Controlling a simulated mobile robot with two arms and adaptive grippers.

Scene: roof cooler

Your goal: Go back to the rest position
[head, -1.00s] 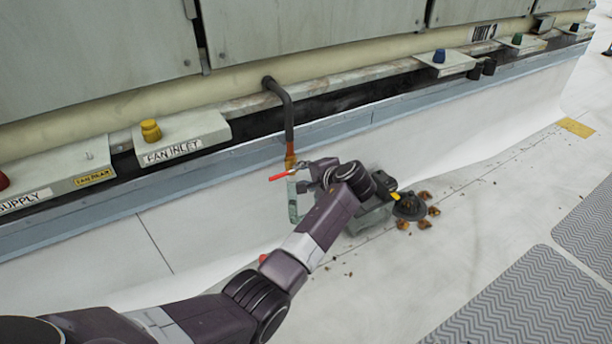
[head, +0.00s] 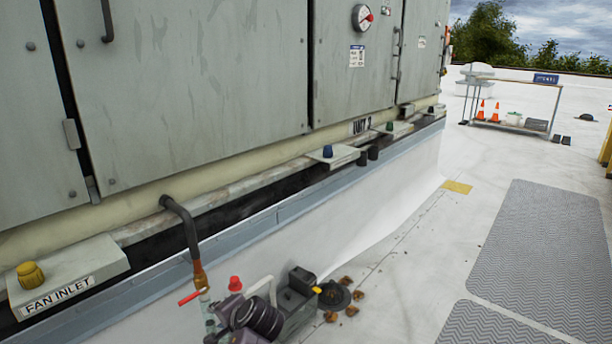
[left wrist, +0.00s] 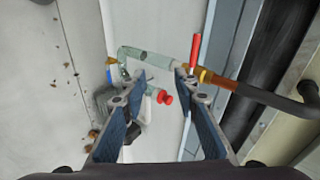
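My left gripper (head: 222,322) is at the bottom of the head view, beside the drain pipe, partly hidden by my dark wrist. In the left wrist view the gripper (left wrist: 160,84) is open, with its two blue-padded fingers apart and nothing gripped. Beyond the fingertips is a clear greenish pipe (left wrist: 143,54) with a red cap (left wrist: 164,97). A brass valve with a red lever (left wrist: 195,50) joins it to the dark pipe (left wrist: 268,97). In the head view the red lever (head: 191,296) hangs below the dark bent pipe (head: 186,222). My right gripper is not in view.
The grey rooftop unit (head: 200,80) fills the left. A grey box (head: 298,308) and a dark round drain (head: 334,295) with brown leaves sit at its base. Grey walkway mats (head: 550,240) lie on the open roof at right. A cart (head: 512,125) with cones stands far off.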

